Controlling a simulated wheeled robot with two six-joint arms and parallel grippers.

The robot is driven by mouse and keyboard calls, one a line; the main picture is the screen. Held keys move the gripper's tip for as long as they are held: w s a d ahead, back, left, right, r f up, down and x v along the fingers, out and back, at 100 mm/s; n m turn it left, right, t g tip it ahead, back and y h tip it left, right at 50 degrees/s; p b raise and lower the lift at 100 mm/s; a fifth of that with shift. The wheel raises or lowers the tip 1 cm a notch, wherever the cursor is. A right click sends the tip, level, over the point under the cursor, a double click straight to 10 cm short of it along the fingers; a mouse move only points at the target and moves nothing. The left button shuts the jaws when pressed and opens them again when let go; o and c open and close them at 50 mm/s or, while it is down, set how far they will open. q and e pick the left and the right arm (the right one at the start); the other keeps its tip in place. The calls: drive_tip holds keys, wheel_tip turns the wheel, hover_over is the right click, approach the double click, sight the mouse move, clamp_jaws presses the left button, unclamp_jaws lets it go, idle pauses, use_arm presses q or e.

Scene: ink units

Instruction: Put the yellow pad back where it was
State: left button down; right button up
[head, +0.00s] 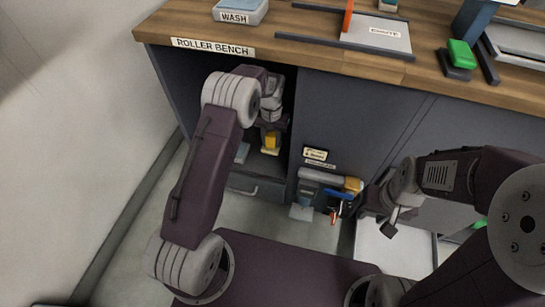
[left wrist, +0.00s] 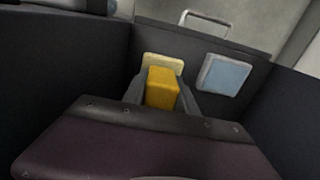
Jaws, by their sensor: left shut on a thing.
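The yellow pad (head: 271,140) is inside the open bay under the bench, held in my left gripper (head: 270,134). In the left wrist view the yellow pad (left wrist: 161,88) stands as a block between the two grey fingers of my left gripper (left wrist: 160,98), which is shut on it. A flat pale yellow piece (left wrist: 163,62) shows just beyond the block; I cannot tell whether they are joined. My right gripper (head: 386,218) is at the right, below the bench front, and its jaws are not clear.
A light blue pad (left wrist: 222,75) lies right of the yellow one in the wrist view. Dark bay walls enclose the left gripper. The bench top holds a WASH box (head: 240,12), a tray (head: 378,33) and a green block (head: 462,53). Tools (head: 328,190) hang on the cabinet front.

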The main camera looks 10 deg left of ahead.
sight(271, 148)
use_arm(q)
wheel_tip(271, 148, down, 6)
drive_tip(key=b, duration=0.2)
drive_tip(key=shift+b, duration=0.35)
drive_tip(key=shift+r, duration=0.15)
wheel_tip(271, 148, down, 4)
drive_tip(key=shift+r+b, duration=0.1)
drive_tip(key=shift+b, duration=1.05)
drive_tip(key=shift+r, duration=0.15)
drive_tip(key=c, duration=1)
unclamp_jaws()
drive_tip(key=shift+o, duration=0.2)
